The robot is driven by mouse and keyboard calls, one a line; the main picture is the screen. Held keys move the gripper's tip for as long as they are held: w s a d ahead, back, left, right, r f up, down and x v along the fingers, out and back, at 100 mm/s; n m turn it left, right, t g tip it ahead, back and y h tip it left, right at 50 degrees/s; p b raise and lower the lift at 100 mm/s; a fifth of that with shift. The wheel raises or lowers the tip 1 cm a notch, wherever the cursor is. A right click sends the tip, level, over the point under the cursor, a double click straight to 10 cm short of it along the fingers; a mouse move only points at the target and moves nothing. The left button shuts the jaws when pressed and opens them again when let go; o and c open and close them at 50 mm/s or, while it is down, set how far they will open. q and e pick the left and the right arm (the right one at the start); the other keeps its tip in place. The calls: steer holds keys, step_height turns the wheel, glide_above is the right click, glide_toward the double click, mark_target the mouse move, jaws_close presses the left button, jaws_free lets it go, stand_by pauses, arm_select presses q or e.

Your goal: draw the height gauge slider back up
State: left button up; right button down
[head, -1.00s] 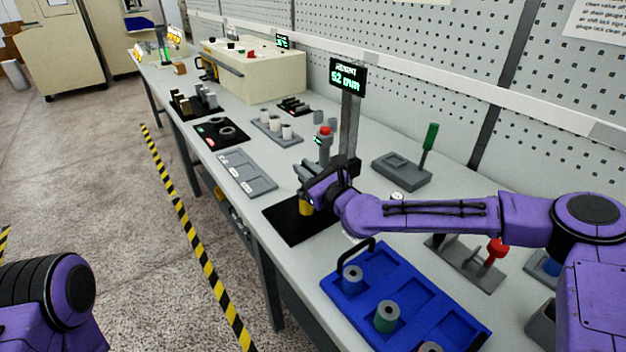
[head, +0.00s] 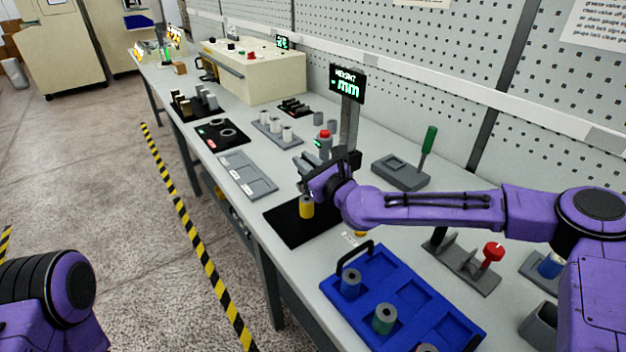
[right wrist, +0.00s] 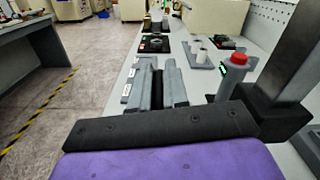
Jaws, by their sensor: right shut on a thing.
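The height gauge has a grey post (head: 349,128) with a display (head: 347,83) on top that shows a dash and "mm". My right gripper (head: 309,165) is at the post's front, above the black base plate (head: 285,226), and is shut on the gauge slider. The slider is mostly hidden by the hand. A yellow spindle (head: 306,208) stands upright on the black plate, below the gripper, with a gap between them. In the right wrist view, the grey fingers (right wrist: 166,84) lie close together and the post (right wrist: 300,62) rises at right. Only part of my left arm shows; its gripper is out of view.
A blue tray (head: 385,262) with several spindles lies in front. A red-topped post (head: 325,139) stands close behind the gripper. A grey block with a green handle (head: 429,142) is right of the gauge. A grey tray (head: 246,172) lies to the left.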

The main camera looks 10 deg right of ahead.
step_height(320, 180, up, 12)
steer(key=p, duration=0.6)
steer(key=shift+p, duration=0.35)
steer(key=shift+r, duration=0.15)
steer(key=c, duration=1.1)
jaws_free()
steer(key=v, duration=0.7)
steer(key=shift+f+b, duration=0.2)
steer(key=shift+b, duration=0.15)
